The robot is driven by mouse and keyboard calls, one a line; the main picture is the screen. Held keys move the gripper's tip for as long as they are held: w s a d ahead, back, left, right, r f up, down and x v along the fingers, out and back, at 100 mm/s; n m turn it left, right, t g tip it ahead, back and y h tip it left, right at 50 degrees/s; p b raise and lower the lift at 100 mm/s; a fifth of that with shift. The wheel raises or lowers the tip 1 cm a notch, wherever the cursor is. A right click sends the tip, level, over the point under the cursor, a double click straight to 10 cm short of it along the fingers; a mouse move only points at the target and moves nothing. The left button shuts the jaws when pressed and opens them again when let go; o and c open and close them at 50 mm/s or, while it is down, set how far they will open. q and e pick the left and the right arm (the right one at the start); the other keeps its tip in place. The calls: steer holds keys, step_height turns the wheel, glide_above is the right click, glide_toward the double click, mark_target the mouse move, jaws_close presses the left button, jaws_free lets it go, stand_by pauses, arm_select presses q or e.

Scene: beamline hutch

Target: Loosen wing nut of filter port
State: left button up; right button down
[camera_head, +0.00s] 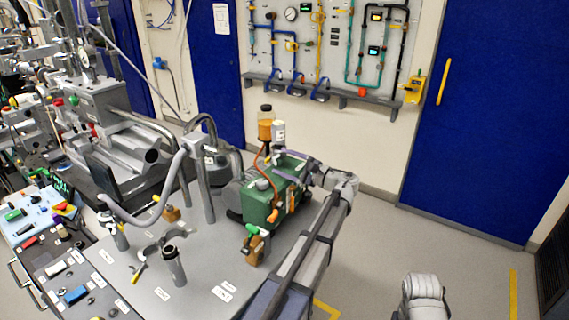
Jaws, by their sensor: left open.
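A green vacuum pump (262,200) sits on the grey bench top. An amber container with a dark cap (265,124) and a white cylinder (278,134) stand over its back end. I cannot make out the wing nut or tell which fitting is the filter port. My left gripper (284,157) is open at the pump's upper back right, beside the foot of the white cylinder. Whether its fingers touch anything is unclear. My left wrist and forearm cover part of the pump's right side. Part of my right arm shows at the bottom right, but its gripper is out of view.
An orange hose (257,163) runs down the pump's front. Grey pipes (204,185) and a clamp with an upright pipe stub (173,265) stand left of the pump. A tool mat (31,222) lies far left. Floor at the right is clear before the blue door (490,120).

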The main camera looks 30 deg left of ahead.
arm_select(q)
jaws_close()
stand_by(0.5)
steer(key=shift+n, duration=0.3)
steer(key=n, duration=0.6)
steer(key=shift+n, duration=0.3)
stand_by(0.3)
jaws_free()
